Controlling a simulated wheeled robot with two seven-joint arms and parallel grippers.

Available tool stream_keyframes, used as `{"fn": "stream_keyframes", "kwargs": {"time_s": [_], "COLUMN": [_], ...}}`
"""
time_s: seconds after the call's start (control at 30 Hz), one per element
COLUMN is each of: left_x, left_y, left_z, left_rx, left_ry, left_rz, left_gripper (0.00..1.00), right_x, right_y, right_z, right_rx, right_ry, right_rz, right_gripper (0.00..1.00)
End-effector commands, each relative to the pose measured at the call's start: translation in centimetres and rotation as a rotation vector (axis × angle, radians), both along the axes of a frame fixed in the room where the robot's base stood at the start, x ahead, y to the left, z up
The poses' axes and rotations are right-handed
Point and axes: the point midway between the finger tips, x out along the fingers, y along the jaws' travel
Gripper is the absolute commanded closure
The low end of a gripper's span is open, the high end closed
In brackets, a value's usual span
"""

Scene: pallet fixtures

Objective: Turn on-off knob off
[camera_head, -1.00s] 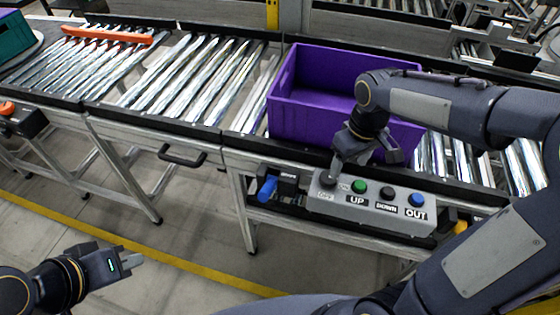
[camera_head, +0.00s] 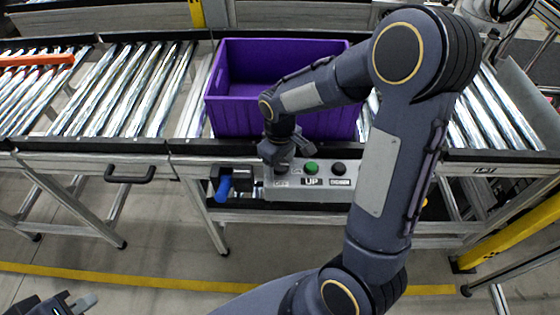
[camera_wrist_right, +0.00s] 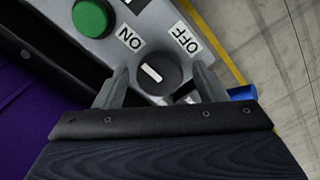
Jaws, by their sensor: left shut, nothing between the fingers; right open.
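The on-off knob (camera_wrist_right: 158,73) is a dark round dial with a white line, between the ON and OFF labels in the right wrist view. My left gripper (camera_head: 82,303) is shut and empty at the bottom left, far from the box.
A green UP button (camera_head: 312,167) and a dark DOWN button (camera_head: 339,168) sit right of the knob. A purple crate (camera_head: 235,118) stands on the rollers behind the box. A blue handle (camera_head: 223,189) is just left of the box. My right arm hides the box's right end.

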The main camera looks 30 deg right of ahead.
Motion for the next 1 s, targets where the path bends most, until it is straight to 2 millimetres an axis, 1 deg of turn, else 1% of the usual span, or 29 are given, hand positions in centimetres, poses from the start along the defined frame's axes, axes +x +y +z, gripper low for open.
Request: {"fn": "stream_keyframes", "kwargs": {"time_s": [0.1,0.43,0.47,0.77,1.0], "left_x": [0.00,0.00,0.00,0.00,0.00], "left_y": [0.00,0.00,0.00,0.01,0.01], "left_z": [0.00,0.00,0.00,-0.20,-0.73], "left_rx": [0.000,0.000,0.000,0.000,0.000], "left_ry": [0.000,0.000,0.000,0.000,0.000], "left_rz": [0.000,0.000,0.000,0.000,0.000], "left_gripper": [1.00,1.00,1.00,1.00,1.00], "right_x": [-0.01,0.00,0.00,0.02,0.04], "right_y": [-0.01,-0.01,-0.01,-0.02,-0.03], "right_z": [0.02,0.05,0.05,0.03,0.00], "right_rx": [0.000,0.000,0.000,0.000,0.000], "right_ry": [0.000,0.000,0.000,-0.001,-0.002], "right_rz": [0.000,0.000,0.000,-0.043,-0.184], "right_gripper": [0.36,0.79,0.80,0.80,0.80]}}
